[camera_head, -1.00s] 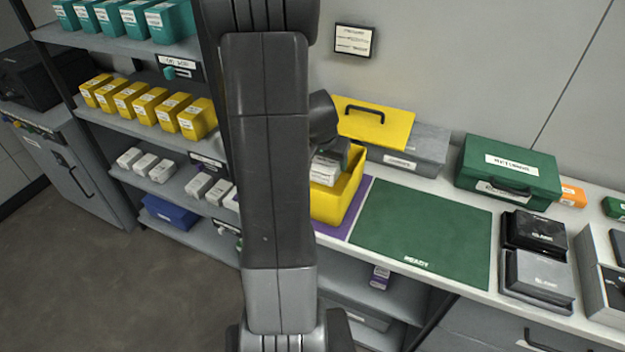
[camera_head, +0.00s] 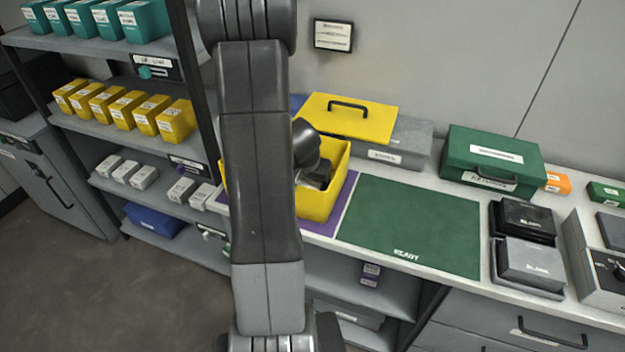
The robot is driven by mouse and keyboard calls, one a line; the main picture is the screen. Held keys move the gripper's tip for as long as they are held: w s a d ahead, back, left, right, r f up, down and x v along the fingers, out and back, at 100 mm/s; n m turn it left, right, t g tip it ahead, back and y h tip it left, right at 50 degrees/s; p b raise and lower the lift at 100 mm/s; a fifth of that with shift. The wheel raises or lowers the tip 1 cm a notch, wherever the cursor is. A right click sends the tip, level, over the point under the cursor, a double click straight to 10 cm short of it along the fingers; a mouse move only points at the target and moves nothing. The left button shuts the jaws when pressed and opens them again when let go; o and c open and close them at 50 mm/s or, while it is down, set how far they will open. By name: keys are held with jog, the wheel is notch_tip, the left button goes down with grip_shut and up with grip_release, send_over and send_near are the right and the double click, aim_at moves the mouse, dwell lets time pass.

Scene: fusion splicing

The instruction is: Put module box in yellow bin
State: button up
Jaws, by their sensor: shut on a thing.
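The yellow bin (camera_head: 321,205) stands open on the purple mat at the left part of the counter, partly hidden behind my arm. My gripper (camera_head: 318,178) reaches down inside the bin, below its rim, and is shut on the module box.
The yellow lid (camera_head: 348,118) with a black handle lies behind the bin on a grey case (camera_head: 397,150). A bare green mat (camera_head: 410,225) marked READY is to the right. A green case (camera_head: 492,160) stands behind it. Shelves with small white boxes (camera_head: 143,177) are at left.

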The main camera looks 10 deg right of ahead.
jog(key=o, duration=1)
jog(key=shift+f, duration=0.1)
jog(key=shift+r+p, duration=0.35)
jog(key=shift+p, duration=0.1)
jog(key=p+v, duration=0.1)
jog(key=v, duration=1)
jog(key=shift+s+a+r+p, duration=0.1)
jog(key=shift+r+p, duration=0.2)
jog(key=shift+p, duration=0.1)
